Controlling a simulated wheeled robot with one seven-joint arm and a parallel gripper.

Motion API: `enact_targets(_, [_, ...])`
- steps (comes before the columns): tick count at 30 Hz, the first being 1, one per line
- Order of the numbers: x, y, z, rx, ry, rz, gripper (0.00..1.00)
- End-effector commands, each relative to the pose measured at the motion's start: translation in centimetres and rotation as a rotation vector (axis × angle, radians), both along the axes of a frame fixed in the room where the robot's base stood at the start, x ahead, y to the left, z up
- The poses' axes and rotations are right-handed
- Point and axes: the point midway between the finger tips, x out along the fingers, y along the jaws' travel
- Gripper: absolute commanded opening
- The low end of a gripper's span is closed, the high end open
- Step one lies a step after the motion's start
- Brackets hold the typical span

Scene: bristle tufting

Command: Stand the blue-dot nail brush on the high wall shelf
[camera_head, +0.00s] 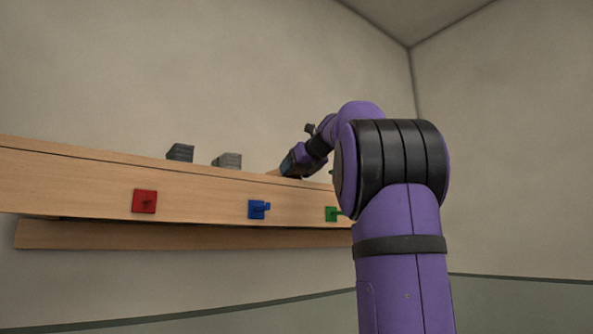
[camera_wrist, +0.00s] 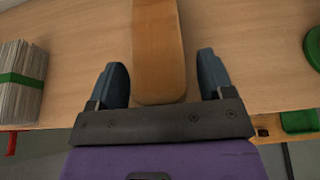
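The high wall shelf (camera_head: 80,180) is a long wooden shelf on the wall in the head view. Its bare top (camera_wrist: 85,60) fills most of the wrist view. A wooden piece with a rounded end (camera_wrist: 158,50), which looks like the nail brush's back or handle, lies on or just above the shelf. No blue dot or bristles show, and its far end is cut off by the picture edge. My gripper (camera_wrist: 162,85) is open, its two blue fingers on either side of this piece with gaps on both sides. In the head view my gripper (camera_head: 292,163) is at the shelf top, partly hidden.
A paper stack with a green band (camera_wrist: 20,85) stands left of my gripper. A round green thing (camera_wrist: 314,48) is at the right edge. Two grey stacks (camera_head: 180,153) (camera_head: 228,160) sit on the shelf. Red (camera_head: 144,201), blue (camera_head: 257,209) and green (camera_head: 332,214) pegs stick out from its front.

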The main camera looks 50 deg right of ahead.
Motion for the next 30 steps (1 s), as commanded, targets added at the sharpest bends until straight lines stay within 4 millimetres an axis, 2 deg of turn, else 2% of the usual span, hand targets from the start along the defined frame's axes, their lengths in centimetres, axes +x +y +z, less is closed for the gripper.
enact_targets(8, [-0.3,0.1,0.5,-0.001,-0.002,-0.001,0.74])
enact_targets(11, [-1.5,0.3,0.9,-0.001,-0.002,-0.002,0.74])
enact_targets(24, [-8.9,2.2,4.0,-0.001,-0.002,-0.001,0.74])
enact_targets(30, [-10.5,2.5,4.7,0.0,0.0,0.0,0.74])
